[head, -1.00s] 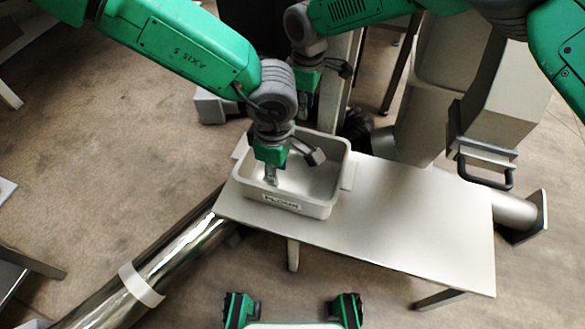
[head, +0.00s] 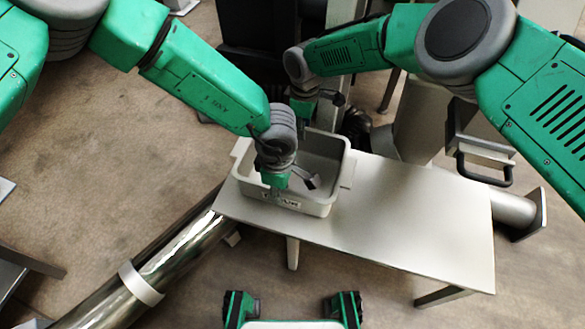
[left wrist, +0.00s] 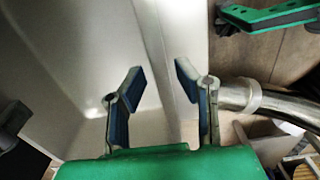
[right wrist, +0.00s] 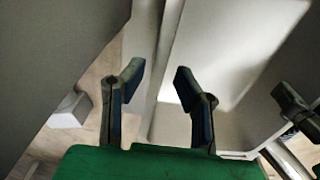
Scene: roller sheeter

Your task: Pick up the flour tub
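The flour tub (head: 318,208) is a pale grey open box with side handles. It stands on the left end of a small table, and its front label is partly covered by my left gripper. My left gripper (head: 290,189) is at the tub's front wall. The left wrist view shows its fingers (left wrist: 160,78) open, with the tub's rim (left wrist: 168,45) between them. My right gripper (head: 308,118) is at the tub's back wall, partly hidden in the head view. The right wrist view shows its fingers (right wrist: 159,80) open around the rim (right wrist: 165,60). I see no contact.
The table (head: 410,215) is bare to the right of the tub. A shiny metal tube (head: 180,255) runs along the floor at the lower left. A machine part with a dark handle (head: 485,170) stands behind the table's right end.

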